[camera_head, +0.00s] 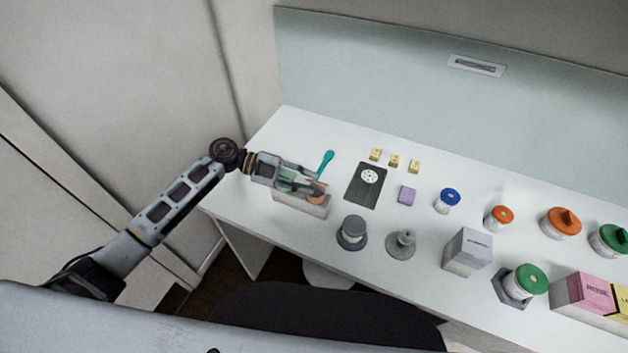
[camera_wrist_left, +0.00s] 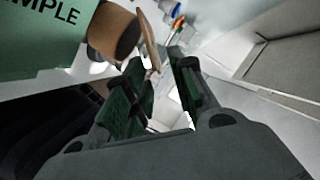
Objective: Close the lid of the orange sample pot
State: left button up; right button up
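The orange sample pot (camera_head: 316,199) sits at the right end of a pale box-like holder (camera_head: 299,208) on the left of the counter. In the left wrist view its tan-orange body (camera_wrist_left: 114,32) is beside a green panel (camera_wrist_left: 40,35) lettered "SAMPLE", and its thin lid (camera_wrist_left: 149,38) stands raised from the rim. My left gripper (camera_head: 317,183) is over the holder, right by the pot. In the left wrist view its two fingers (camera_wrist_left: 162,75) are apart, with the lid's edge close to the left fingertip; I cannot tell whether they touch. My right gripper is not in view.
A teal-handled tool (camera_head: 325,162) stands just behind the left gripper. A dark plate (camera_head: 359,196) lies to the right, with a purple block (camera_head: 407,194) beyond it. Grey weights (camera_head: 352,233) stand in front. Several lidded jars and boxes fill the right side.

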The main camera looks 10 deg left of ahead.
aim_at(317, 183)
pick_arm(q)
jog(key=shift+x, duration=1.25)
grip_shut()
